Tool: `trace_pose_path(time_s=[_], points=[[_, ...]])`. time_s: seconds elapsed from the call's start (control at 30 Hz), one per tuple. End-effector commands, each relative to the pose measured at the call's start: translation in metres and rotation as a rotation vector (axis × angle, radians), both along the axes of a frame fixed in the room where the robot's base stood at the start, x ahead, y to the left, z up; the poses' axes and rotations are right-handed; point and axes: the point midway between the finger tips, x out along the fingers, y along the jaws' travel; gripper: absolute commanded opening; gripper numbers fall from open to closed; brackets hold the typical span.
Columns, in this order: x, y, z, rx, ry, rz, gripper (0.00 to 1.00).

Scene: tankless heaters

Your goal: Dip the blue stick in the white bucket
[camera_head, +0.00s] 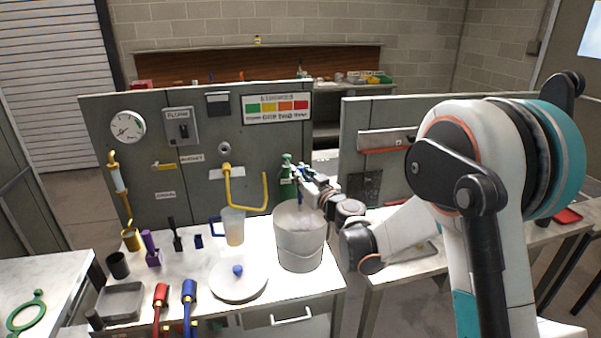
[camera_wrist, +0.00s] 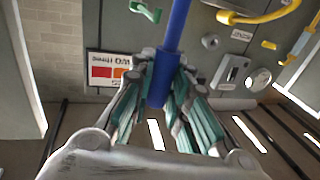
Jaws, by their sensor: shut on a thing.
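The white bucket (camera_head: 300,250) stands at the right end of the workbench. My gripper (camera_head: 306,182) is above the bucket's opening in the head view. In the wrist view my gripper (camera_wrist: 162,92) is shut on the blue stick (camera_wrist: 174,40), its teal-padded fingers on both sides of it. The stick runs from between the fingers up to the top edge of that view. In the head view the stick is small and partly hidden by the gripper; I cannot tell how far its lower end is inside the bucket. The bucket does not show in the wrist view.
A round white lid (camera_head: 239,283) with a blue knob lies left of the bucket. A measuring jug (camera_head: 232,227) stands behind the lid. Red-handled (camera_head: 161,297) and blue-handled (camera_head: 189,293) tools lie at the front. A green bottle (camera_head: 286,170) and the grey panel (camera_head: 215,150) are behind.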

Motion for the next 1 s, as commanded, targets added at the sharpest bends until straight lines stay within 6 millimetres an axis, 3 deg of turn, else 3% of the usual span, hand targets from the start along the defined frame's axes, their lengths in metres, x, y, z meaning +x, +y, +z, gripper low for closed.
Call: trace_pose_path(time_s=[1.0], points=[[0.0, 0.0, -0.092, 0.0, 0.0, 0.0, 0.0]])
